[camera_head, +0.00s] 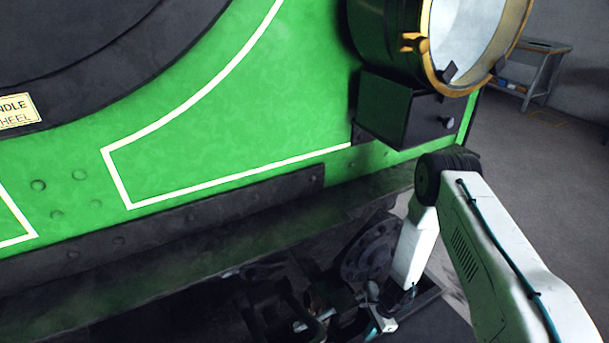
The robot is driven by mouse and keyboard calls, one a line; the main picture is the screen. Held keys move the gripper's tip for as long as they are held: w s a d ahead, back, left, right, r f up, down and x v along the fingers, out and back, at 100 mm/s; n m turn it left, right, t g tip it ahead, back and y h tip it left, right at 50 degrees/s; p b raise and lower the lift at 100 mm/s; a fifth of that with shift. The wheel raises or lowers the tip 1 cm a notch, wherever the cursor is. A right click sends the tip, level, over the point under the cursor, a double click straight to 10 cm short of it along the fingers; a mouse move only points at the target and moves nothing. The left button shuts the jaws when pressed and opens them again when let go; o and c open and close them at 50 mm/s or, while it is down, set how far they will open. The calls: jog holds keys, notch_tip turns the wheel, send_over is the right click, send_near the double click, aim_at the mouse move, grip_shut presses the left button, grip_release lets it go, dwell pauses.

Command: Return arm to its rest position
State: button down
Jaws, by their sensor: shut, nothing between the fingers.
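My white arm (500,255) rises from the bottom right to a dark elbow joint (446,176). Its white forearm (412,255) hangs down from there toward the bottom centre. My gripper (268,308) shows as a dark shape low in the picture, below the green tram's lower edge. It is shut and holds nothing. Its outline is hard to tell in the shadow, and the bottom of the picture cuts off the parts below.
The green tram front (235,135) with white lining fills the left and middle. A brass-rimmed headlamp (425,45) sits over a dark box (400,112). A dark round buffer-like disc (368,250) is close beside the forearm. Clear grey floor (535,180) and a grey stand (540,70) are at right.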

jog(key=s+d+r+g, duration=0.1)
jog(key=s+d+r, duration=0.1)
jog(key=d+r, duration=0.7)
jog(key=w+a+r+n, duration=0.1)
jog(key=r+n, duration=0.1)
jog(key=r, duration=1)
jog(key=w+a+r+n+t+h, duration=0.1)
jog(key=r+n, duration=0.2)
jog(key=r, duration=0.8)
jog(key=w+a+r+n, duration=0.1)
jog(key=r+n, duration=0.1)
jog(key=r, duration=1)
jog(key=s+a+r+n+t+h, duration=0.1)
jog(key=s+r+n, duration=0.1)
jog(key=s+r, duration=0.35)
jog(key=s+r+n+t, duration=0.1)
jog(key=s+r+n, duration=0.15)
jog(key=r, duration=0.65)
jog(key=s+r+n+t+h, duration=0.1)
jog(key=s+r, duration=0.3)
jog(key=s, duration=0.4)
jog(key=s+r+n+t+h, duration=0.1)
jog(key=s+r+n, duration=0.2)
jog(key=s, duration=0.5)
jog(key=shift+r, duration=0.7)
jog(key=shift+d, duration=0.1)
